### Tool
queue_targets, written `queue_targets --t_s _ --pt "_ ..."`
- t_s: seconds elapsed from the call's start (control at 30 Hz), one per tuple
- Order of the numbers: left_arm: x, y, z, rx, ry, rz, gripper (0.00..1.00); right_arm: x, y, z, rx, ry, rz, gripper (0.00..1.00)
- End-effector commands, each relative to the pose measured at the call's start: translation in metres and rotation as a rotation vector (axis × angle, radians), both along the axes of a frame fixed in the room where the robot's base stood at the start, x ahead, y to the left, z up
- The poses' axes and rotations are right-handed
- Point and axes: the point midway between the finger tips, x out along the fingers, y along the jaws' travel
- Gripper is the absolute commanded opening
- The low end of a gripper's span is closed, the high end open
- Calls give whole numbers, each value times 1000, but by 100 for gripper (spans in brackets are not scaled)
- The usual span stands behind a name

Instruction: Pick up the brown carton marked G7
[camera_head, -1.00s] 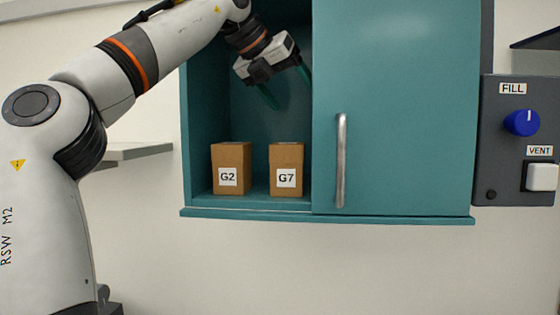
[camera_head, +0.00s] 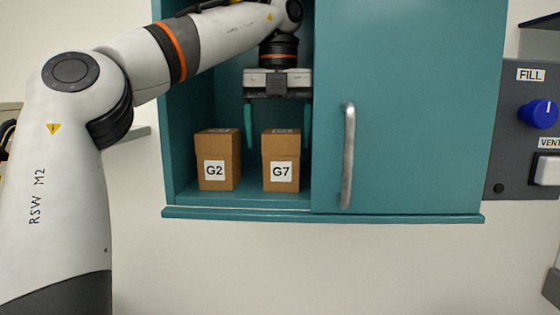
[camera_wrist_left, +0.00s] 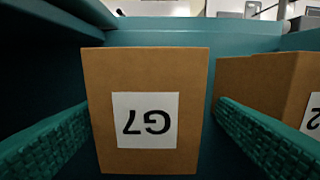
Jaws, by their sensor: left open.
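The brown carton marked G7 (camera_head: 281,152) stands upright on the floor of the teal cabinet, just left of the door's edge. My left gripper (camera_head: 278,125) is open and points down above it, its two green fingers spread to either side of the carton's top. In the left wrist view the G7 carton (camera_wrist_left: 145,75) appears upside down between the green fingers, with a gap on each side. The fingers do not appear to touch it. My right gripper is not in view.
A similar carton marked G2 (camera_head: 217,160) stands to the left with a narrow gap. The cabinet door (camera_head: 410,110) with a metal handle (camera_head: 348,155) covers the right half. A panel with a blue FILL knob (camera_head: 539,113) is at far right.

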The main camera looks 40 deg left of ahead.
Motion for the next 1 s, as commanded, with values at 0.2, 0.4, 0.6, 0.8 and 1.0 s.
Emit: queue_targets --t_s 0.2,0.4,0.6,0.8,1.0 --pt "0 -4 -19 -3 1 -3 80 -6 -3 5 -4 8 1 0" --pt "1 -6 -43 -4 0 -2 80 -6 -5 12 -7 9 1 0" --pt "1 -6 -53 -1 -3 0 80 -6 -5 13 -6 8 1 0" --pt "1 -6 -53 -1 -3 0 77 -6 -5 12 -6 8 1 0" --pt "1 -6 -53 -1 -3 0 44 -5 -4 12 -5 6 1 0"
